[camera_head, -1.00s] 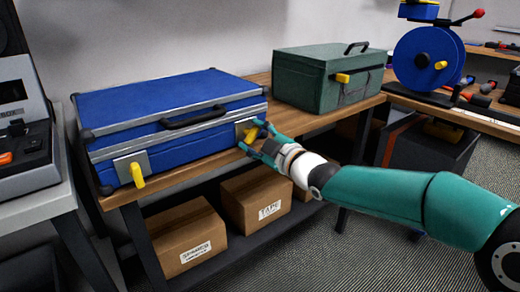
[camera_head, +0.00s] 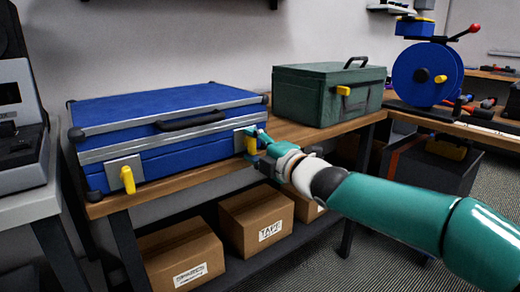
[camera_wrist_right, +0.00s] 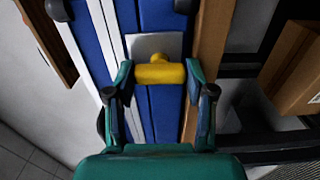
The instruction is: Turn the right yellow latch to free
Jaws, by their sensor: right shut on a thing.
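The blue case (camera_head: 165,125) lies closed on the wooden bench, with silver edging and a dark handle. Its right yellow latch (camera_head: 251,144) sits on a silver plate at the front right and looks roughly upright. My right gripper (camera_head: 262,145) is at this latch. In the right wrist view the yellow latch (camera_wrist_right: 160,73) lies between the two fingers of my gripper (camera_wrist_right: 160,78), which are shut on it. The left yellow latch (camera_head: 128,180) hangs down on its plate, untouched. My left gripper is not in view.
A green toolbox (camera_head: 310,98) with a yellow latch stands right of the case. A blue reel (camera_head: 425,75) stands farther right. Cardboard boxes (camera_head: 255,220) sit on the shelf below the bench (camera_head: 195,180). A grey machine (camera_head: 20,120) stands at the left.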

